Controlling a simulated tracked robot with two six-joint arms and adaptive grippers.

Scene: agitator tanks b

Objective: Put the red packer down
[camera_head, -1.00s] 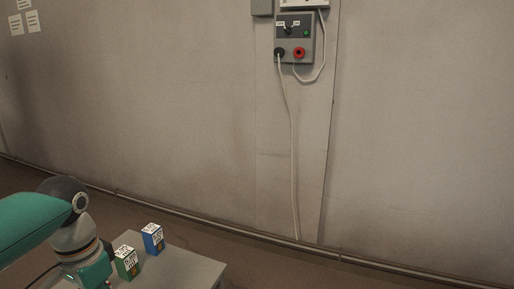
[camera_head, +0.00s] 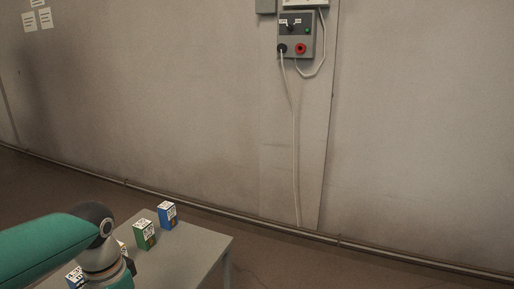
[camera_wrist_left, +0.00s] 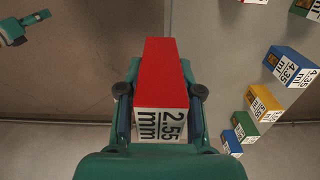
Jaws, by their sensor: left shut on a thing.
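The red packer (camera_wrist_left: 160,80) is between the two fingers of my left gripper (camera_wrist_left: 160,92) in the left wrist view. Its white end face reads "2.55 mm". The gripper is shut on it. In the head view my left arm (camera_head: 70,245) comes in from the left over the near left part of the grey table (camera_head: 205,245). There the packer and fingertips are hidden or out of frame. I cannot tell how high the packer is above the table.
On the table stand a blue packer (camera_head: 167,215) and a green packer (camera_head: 145,235). The wrist view shows a yellow packer (camera_wrist_left: 262,103) and another blue one marked 4.35 (camera_wrist_left: 290,67). The table's right part is bare. A wall carries a switch box (camera_head: 296,35).

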